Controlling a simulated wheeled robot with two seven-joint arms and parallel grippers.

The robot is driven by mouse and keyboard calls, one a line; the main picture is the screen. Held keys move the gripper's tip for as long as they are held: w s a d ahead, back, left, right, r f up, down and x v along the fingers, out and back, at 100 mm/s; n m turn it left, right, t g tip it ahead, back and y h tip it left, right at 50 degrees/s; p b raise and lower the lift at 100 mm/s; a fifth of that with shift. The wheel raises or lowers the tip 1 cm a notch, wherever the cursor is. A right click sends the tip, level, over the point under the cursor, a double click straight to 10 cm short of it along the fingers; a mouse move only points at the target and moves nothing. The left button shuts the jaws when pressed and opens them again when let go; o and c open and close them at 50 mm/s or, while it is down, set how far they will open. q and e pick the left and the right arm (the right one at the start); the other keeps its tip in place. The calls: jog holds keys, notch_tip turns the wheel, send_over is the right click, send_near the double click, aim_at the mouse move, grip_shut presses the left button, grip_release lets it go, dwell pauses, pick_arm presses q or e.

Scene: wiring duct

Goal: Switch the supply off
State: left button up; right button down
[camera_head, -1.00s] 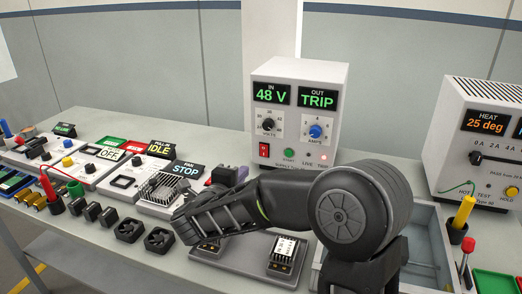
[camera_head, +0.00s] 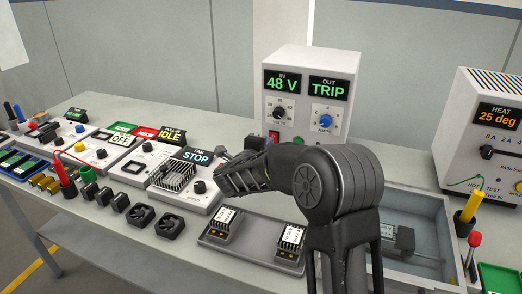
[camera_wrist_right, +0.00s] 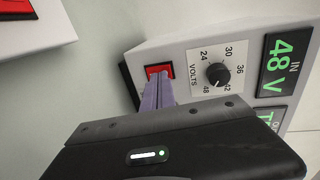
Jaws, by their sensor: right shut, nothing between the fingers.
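The white supply (camera_head: 318,75) stands at the back of the bench. Its displays read IN 48 V and OUT TRIP. It has a VOLTS knob (camera_wrist_right: 217,73) and a blue AMPS knob (camera_head: 325,119). Its red rocker switch (camera_wrist_right: 153,69) is at the lower corner of the front; in the head view only a bit of it (camera_head: 274,136) shows past my arm. My right gripper (camera_wrist_right: 160,80) is shut and empty, its purple fingertips right at the switch and partly covering it. I cannot tell whether they touch it. My left gripper is not in view.
A fan heatsink (camera_head: 174,176) and a STOP sign (camera_head: 197,155) stand left of my right arm. A grey holder (camera_head: 254,240) with two modules lies in front. The heat unit (camera_head: 490,130) and an open tray (camera_head: 420,210) are to the right.

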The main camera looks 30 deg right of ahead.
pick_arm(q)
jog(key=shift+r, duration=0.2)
pick_arm(e)
jog(key=shift+w+d+r, duration=0.15)
jog(key=shift+w+d, duration=0.3)
jog(key=shift+d, duration=0.2)
jog(key=p, duration=0.1)
jog(key=r+p, duration=0.1)
jog(key=shift+w+d+y+p, duration=0.15)
jog(key=shift+d+y+p, duration=0.15)
jog(key=shift+p, duration=0.1)
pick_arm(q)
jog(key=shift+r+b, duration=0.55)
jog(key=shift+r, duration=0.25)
pick_arm(e)
jog(key=shift+a+f, duration=0.1)
jog(key=shift+f, duration=0.35)
